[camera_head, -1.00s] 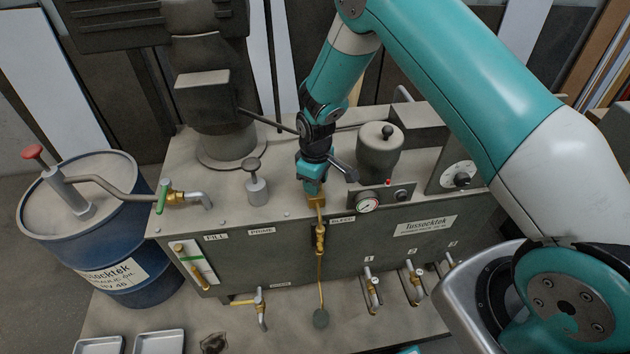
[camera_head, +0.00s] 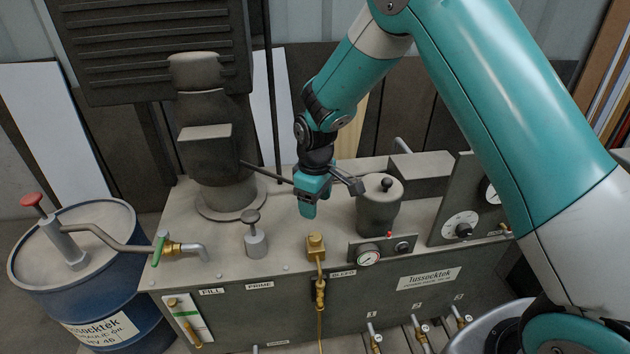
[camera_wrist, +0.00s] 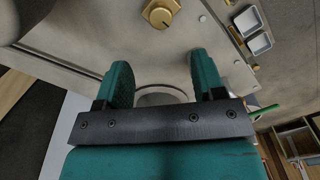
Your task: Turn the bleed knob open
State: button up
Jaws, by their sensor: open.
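The brass bleed knob (camera_head: 316,244) stands on the front edge of the grey tank top, above the brass pipe and beside the BLEED label (camera_head: 342,273).
A grey lidded canister (camera_head: 379,208) with a black ball stands close right of my gripper. A pressure gauge (camera_head: 367,255) sits at the front. A plunger-like prime pump (camera_head: 255,238) and a green-handled tap (camera_head: 162,247) lie to the left, near the blue drum (camera_head: 110,320).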

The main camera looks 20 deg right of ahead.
notch_tip(320, 180, up, 6)
jog(key=shift+r, duration=0.25)
dwell(0.4)
jog(key=s+a+r+y, duration=0.1)
jog(key=s+r, duration=0.4)
jog(key=s, duration=0.4)
jog(key=s+a+r+m+y, duration=0.1)
jog(key=s+r, duration=0.3)
jog(key=s, duration=0.6)
jog(key=s+a+r+y, duration=0.2)
jog(key=s+r, duration=0.3)
jog(key=s, duration=0.4)
jog(key=shift+s+a+r, duration=0.25)
jog(key=shift+a+r, duration=0.1)
jog(key=shift+a, duration=0.3)
